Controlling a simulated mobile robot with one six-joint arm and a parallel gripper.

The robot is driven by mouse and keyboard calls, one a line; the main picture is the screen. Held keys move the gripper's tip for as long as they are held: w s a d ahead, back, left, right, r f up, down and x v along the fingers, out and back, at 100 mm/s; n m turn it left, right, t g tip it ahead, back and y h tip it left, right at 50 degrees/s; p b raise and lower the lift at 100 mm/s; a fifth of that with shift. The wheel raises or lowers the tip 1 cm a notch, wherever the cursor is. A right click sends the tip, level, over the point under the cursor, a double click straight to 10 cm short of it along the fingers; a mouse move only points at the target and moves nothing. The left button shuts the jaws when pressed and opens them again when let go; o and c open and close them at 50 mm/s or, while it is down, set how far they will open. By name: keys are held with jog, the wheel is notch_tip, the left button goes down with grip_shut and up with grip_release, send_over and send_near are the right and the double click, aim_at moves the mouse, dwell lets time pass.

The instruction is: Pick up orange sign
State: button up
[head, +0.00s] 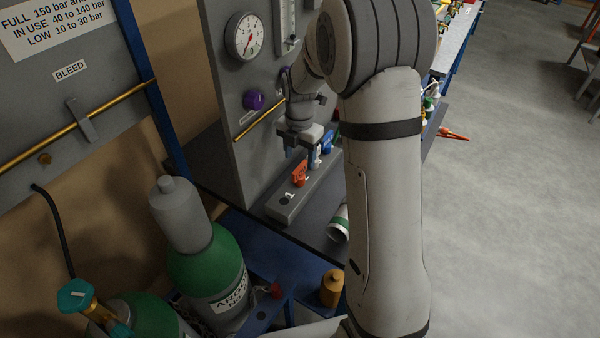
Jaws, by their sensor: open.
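A small orange sign (300,173) stands upright on a long grey block (284,209) that lies on the dark bench top. Its exact shape is too small to make out. A blue piece (327,143) stands farther back on the same block, partly behind my gripper. My gripper (303,156) points down above the block, just behind and above the orange sign. It is open and apart from the sign, with nothing visible between its fingers.
A grey panel with a gauge (245,36) and purple knob (253,100) rises left of the block. A white-and-green can (338,223) lies on the bench. A green argon cylinder (209,268) and a yellow bottle (332,288) stand nearer. An orange object (453,134) lies at right, beyond my arm.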

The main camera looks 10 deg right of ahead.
aim_at(299, 174)
notch_tip(299, 174, down, 8)
jog(key=shift+p, duration=0.85)
jog(key=c, duration=1.1)
